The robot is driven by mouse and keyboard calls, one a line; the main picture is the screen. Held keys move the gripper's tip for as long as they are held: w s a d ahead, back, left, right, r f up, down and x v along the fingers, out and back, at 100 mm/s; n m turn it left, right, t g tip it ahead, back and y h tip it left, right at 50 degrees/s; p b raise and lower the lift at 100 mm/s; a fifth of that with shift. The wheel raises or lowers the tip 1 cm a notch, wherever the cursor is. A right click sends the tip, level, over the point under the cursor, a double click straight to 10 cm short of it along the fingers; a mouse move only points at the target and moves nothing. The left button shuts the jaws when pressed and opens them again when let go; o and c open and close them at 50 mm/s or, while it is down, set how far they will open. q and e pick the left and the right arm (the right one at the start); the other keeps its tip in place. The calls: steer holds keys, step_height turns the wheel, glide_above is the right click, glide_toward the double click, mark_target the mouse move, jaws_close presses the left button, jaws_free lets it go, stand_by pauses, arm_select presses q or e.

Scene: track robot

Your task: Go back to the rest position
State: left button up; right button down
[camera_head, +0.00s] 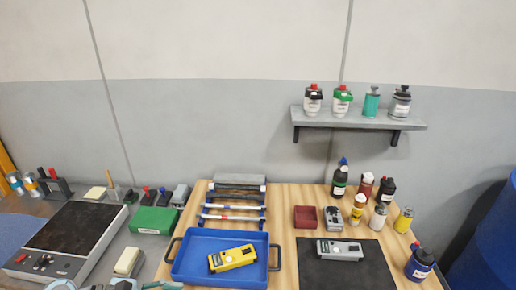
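Neither of my grippers shows clearly in the head view. A wooden table (285,262) stands in front of me. On it is a blue tray (200,274) with dark handles, holding a yellow device (232,258) with a dark display. A grey device (340,250) lies on the back edge of a black mat (350,274). A small dark red box (306,217) and another grey device (327,219) sit behind the mat. Behind the tray, a blue rack (262,212) holds several rods.
Several bottles, among them a black one with a blue cap (340,181), stand at the table's right. A wall shelf (358,120) carries several containers. At left are a dark-topped machine (68,229) and a green case (154,220). Partly cut-off items line the bottom left edge. A blue drum (490,245) stands far right.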

arm_select(q)
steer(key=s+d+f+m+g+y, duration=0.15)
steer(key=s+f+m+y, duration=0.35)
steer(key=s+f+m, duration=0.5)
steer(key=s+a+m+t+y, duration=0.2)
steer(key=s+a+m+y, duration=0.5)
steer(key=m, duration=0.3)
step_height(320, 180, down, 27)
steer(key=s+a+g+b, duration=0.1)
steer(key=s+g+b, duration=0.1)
steer(key=b, duration=0.4)
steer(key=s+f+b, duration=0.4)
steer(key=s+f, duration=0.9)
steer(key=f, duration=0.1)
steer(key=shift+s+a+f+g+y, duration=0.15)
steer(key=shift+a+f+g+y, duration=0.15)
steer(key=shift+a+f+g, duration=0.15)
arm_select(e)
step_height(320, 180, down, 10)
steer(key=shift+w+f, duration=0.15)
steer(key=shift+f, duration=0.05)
